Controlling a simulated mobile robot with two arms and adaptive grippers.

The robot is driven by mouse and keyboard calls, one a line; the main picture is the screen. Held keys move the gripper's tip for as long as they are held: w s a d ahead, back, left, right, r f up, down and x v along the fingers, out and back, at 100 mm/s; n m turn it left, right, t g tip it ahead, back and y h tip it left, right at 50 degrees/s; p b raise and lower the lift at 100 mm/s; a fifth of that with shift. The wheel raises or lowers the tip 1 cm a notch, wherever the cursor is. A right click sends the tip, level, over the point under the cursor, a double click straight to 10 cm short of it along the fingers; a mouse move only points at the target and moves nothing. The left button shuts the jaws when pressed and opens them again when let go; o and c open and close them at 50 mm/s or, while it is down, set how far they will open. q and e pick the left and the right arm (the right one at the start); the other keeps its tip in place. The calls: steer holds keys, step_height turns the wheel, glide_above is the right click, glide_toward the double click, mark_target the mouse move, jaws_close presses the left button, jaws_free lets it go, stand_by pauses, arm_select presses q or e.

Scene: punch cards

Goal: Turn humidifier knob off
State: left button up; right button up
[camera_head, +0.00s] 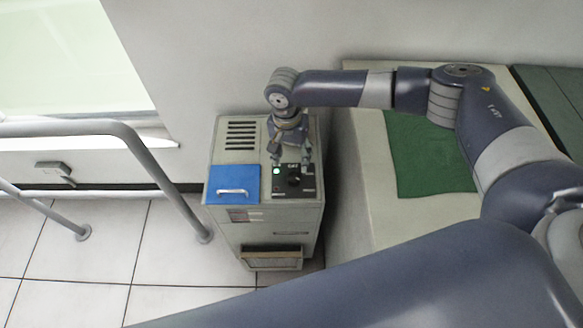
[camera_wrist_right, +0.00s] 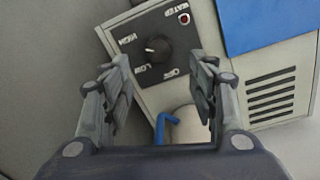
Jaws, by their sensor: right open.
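The humidifier is a grey box (camera_head: 232,163) standing on the floor against the wall. Its top has a blue lid and a black control panel. The round black knob (camera_wrist_right: 158,48) on the panel has a white mark, which points toward the side between the HIGH and LOW labels; OFF is printed on another side. The knob also shows in the head view (camera_head: 293,181). My right gripper (camera_head: 291,160) is open above the panel. In the wrist view its fingers (camera_wrist_right: 162,88) stand apart, with the knob beyond their tips and nothing between them. My left gripper is out of view.
A blue lid with a pale handle (camera_head: 233,184) lies beside the panel, and vents (camera_head: 241,135) are behind it. A cream surface with a green mat (camera_head: 418,150) stands to the right. A grey rail (camera_head: 160,170) is at the left. A small white cylinder (camera_wrist_right: 190,123) shows in the wrist view.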

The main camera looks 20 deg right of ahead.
mark_target(294, 177)
steer(key=f, duration=0.5)
steer(key=shift+s+d, duration=0.1)
steer(key=shift+s, duration=0.2)
step_height(294, 177, down, 2)
steer(key=shift+f, duration=0.25)
steer(key=shift+d+f, duration=0.1)
steer(key=shift+f, duration=0.5)
steer(key=c, duration=1.1)
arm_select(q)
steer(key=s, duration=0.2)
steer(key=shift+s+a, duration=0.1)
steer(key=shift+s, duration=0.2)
